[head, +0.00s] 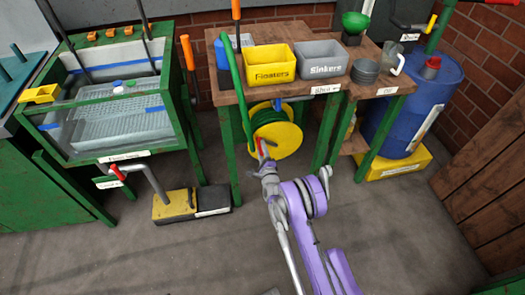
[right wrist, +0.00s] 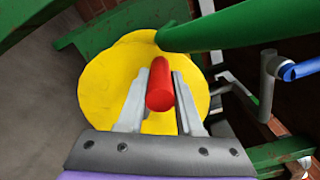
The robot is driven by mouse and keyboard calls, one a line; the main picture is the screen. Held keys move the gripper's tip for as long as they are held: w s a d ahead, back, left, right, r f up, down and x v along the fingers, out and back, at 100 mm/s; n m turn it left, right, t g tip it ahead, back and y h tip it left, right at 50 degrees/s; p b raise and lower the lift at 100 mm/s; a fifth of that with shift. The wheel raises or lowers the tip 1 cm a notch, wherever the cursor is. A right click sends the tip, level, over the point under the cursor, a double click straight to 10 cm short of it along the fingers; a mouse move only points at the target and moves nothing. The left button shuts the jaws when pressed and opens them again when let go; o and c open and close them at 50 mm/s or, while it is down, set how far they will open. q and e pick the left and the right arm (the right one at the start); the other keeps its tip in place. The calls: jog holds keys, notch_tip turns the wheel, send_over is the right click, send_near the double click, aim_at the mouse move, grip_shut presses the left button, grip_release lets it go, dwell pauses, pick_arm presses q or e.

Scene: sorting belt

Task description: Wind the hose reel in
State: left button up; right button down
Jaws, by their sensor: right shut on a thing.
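The hose reel (head: 286,138) has a yellow drum and sits under the wooden bench, with green hose wound on it. A length of green hose (head: 233,80) rises from it past the bench's left edge. My right gripper (head: 265,158) is at the reel's front left, shut on the red crank grip (head: 262,146). In the right wrist view its two fingers (right wrist: 165,85) lie on either side of the red grip (right wrist: 160,92), in front of the yellow reel face (right wrist: 105,80). My left gripper is not in view.
The bench (head: 220,99) carries a yellow Floaters bin (head: 269,74) and a grey Sinkers bin (head: 321,69). A green-framed tank (head: 173,100) stands left, with a yellow-and-black pedal block (head: 174,206) on the floor. A blue drum (head: 425,110) stands right. The front floor is clear apart from my arm.

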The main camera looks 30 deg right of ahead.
jog(key=shift+s+d+r, duration=0.1)
jog(key=shift+d+r, duration=0.3)
dwell(0.3)
jog(key=c, duration=0.6)
grip_release()
jog(key=p+v, duration=0.1)
jog(key=v, duration=1)
